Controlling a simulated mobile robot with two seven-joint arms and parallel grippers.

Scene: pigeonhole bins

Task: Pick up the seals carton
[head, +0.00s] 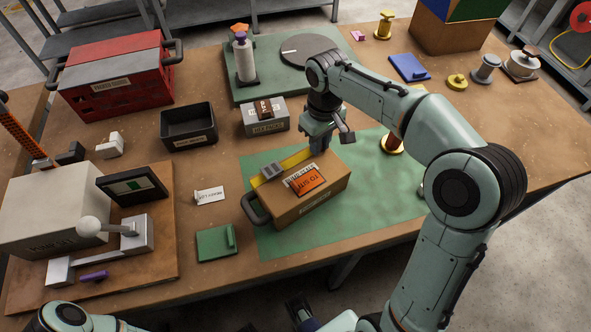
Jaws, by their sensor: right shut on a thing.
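The seals carton appears to be the brown box (318,202) on the green mat in the middle of the bench. It has a black handle (255,208) on its left end and an orange label (307,180) on top. Its small front label is too small to read. A yellow bar with a grey slider (271,171) lies along its back top edge. My right gripper (320,146) is low at the carton's back right end, shut on it; the grip itself is mostly hidden. The carton looks level.
A grey box (265,126) with a small brown pack on it stands behind the carton. A black bin (188,139) and a red crate (115,85) are further left. A green plate (217,243) and a white card (209,196) lie left of the carton. The mat's front is clear.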

